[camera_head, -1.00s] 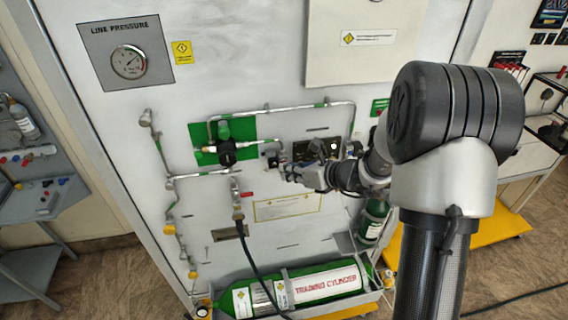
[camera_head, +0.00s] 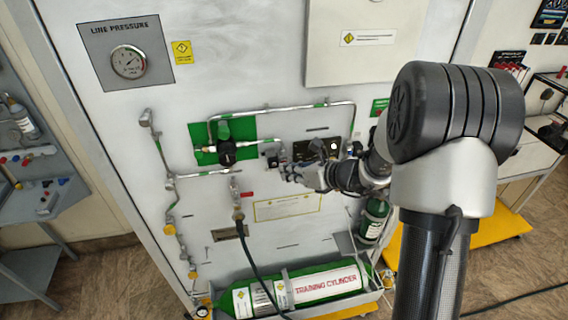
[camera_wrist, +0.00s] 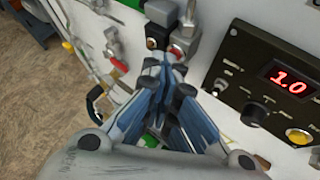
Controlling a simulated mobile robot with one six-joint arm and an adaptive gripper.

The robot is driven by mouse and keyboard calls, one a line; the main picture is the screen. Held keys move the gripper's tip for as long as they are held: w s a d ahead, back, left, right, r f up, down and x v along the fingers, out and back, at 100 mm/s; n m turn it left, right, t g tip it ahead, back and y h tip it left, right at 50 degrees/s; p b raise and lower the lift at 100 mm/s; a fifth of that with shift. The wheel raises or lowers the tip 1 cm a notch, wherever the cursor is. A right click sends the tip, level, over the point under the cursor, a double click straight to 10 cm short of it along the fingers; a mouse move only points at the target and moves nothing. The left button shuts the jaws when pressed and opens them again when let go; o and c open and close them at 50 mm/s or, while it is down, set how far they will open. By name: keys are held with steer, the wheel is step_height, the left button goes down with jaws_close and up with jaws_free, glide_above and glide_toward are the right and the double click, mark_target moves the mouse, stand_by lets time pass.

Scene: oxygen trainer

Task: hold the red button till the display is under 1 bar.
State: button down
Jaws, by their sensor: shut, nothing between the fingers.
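My gripper (camera_wrist: 166,68) is shut and empty, its blue-grey fingers together. In the wrist view the fingertips are right at a small red button (camera_wrist: 177,51) on a metal fitting, which they partly cover. I cannot tell whether they press it. In the head view my gripper (camera_head: 287,172) is at the white board, just below and left of the panel (camera_head: 309,151). The red button cannot be made out there.
The panel has a black knob (camera_wrist: 253,114) and a yellow button (camera_wrist: 298,136) right of my fingers. A red handle (camera_wrist: 118,64) is to the left. A line pressure gauge (camera_head: 128,62) is at upper left.

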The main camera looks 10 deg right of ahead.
steer(key=shift+s, duration=0.1)
stand_by(0.6)
steer(key=shift+s+b, duration=0.3)
steer(key=shift+s, duration=0.4)
steer(key=s+b, duration=0.1)
steer(key=s, duration=0.4)
stand_by(0.4)
